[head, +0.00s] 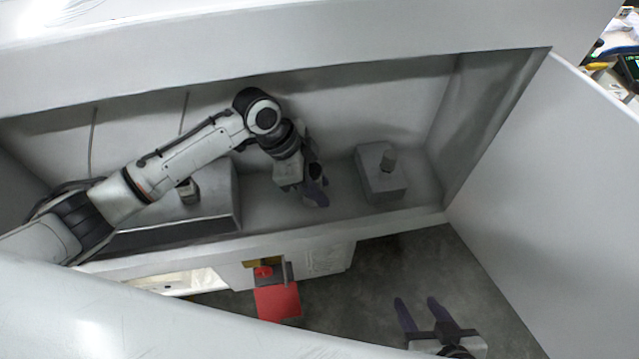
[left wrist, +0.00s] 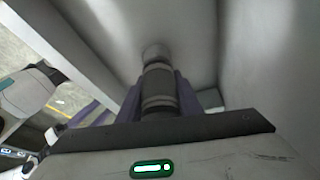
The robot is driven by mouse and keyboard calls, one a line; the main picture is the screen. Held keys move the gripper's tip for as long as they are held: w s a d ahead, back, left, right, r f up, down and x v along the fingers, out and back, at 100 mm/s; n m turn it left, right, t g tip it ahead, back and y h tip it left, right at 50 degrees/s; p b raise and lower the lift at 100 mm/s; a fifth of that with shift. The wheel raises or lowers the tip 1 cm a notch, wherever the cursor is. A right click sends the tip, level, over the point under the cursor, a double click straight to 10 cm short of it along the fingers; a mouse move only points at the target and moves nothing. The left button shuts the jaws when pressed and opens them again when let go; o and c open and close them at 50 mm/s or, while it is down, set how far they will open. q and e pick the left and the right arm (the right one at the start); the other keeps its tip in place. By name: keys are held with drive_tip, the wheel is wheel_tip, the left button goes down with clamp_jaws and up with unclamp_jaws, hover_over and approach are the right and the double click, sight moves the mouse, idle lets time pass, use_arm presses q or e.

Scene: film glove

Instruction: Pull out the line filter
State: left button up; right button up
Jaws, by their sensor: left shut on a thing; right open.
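My left gripper (head: 314,192) is inside the grey recess, with its fingers pointing down and to the right. In the left wrist view its purple fingers are shut on a banded grey and dark cylinder (left wrist: 159,88), which looks like the line filter. The cylinder has a rounded pale far end; whether it touches the surface behind it I cannot tell. In the head view it is mostly hidden by the gripper. My right gripper (head: 421,315) is open and empty, low at the right over the dark floor, outside the recess.
A grey block with a short post (head: 382,186) stands right of my left gripper. A larger grey housing (head: 215,205) lies partly under my left arm. A red box (head: 278,303) is below the recess's front edge. A white panel (head: 550,190) bounds the right side.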

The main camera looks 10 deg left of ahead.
sight(319, 171)
use_arm(q)
drive_tip(key=shift+r, duration=0.25)
drive_tip(key=shift+r+p, duration=2.05)
drive_tip(key=shift+p, duration=0.35)
wheel_tip(319, 171, up, 3)
drive_tip(key=p, duration=0.3)
drive_tip(key=shift+p, duration=0.35)
drive_tip(key=shift+f, duration=0.1)
